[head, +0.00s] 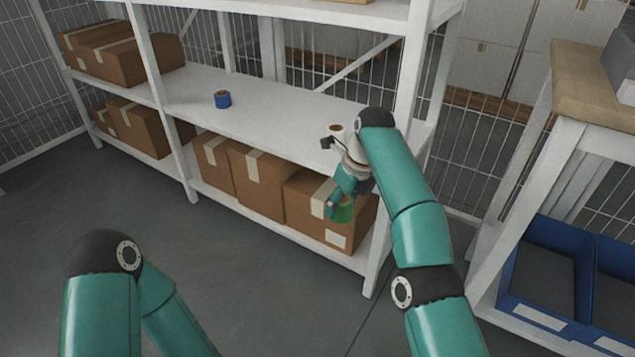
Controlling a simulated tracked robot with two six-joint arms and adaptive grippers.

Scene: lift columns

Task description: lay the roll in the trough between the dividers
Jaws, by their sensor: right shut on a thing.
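My right gripper (339,205) is in front of the shelf rack, below its middle shelf. It is shut on a green roll (344,213), which is small in view and partly hidden by the gripper. A blue roll with a brown core (222,99) stands on the middle shelf. A white roll with a brown core (337,129) shows just behind my right wrist, partly hidden. I cannot make out a trough with dividers for certain. My left arm shows at the lower left, but its gripper is out of view.
The white shelf (275,115) has free room around the blue roll. Cardboard boxes (262,185) fill the lower shelf, and more (120,55) stand at the left. Blue bins (540,318) sit under a wood-topped table (585,85) at the right. A rack post stands near my right arm.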

